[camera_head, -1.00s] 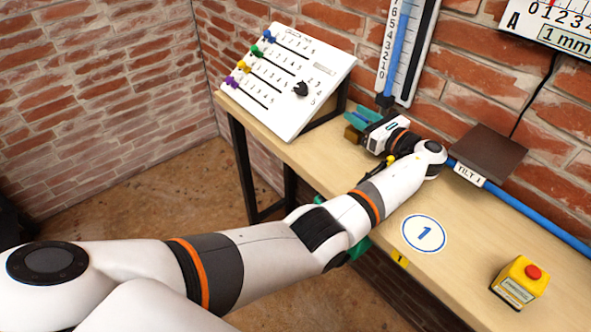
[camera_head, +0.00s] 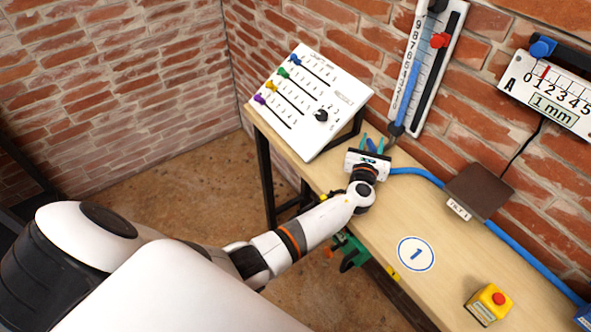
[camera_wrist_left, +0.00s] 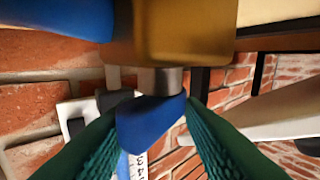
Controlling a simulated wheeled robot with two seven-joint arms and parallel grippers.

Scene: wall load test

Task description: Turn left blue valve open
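My left gripper (camera_head: 377,141) is at the back of the bench, below the tall wall gauge, with its green fingers pointing toward the wall. In the left wrist view a blue valve handle (camera_wrist_left: 150,118) hangs on a metal stem from a brass valve body (camera_wrist_left: 185,35). The green fingers (camera_wrist_left: 156,98) stand on either side of the handle. They are apart, with a small gap showing at the right finger; the left finger is close to the handle, and contact is unclear. In the head view the valve is mostly hidden by the gripper. My right gripper is out of view.
A tilted white panel (camera_head: 325,72) with coloured knobs stands left of the gripper. A blue hose (camera_head: 418,174) runs right past a brown tilt plate (camera_head: 480,188). The wall gauge (camera_head: 455,50) hangs behind. A yellow stop-button box (camera_head: 483,309) sits on the clear right bench (camera_head: 440,275).

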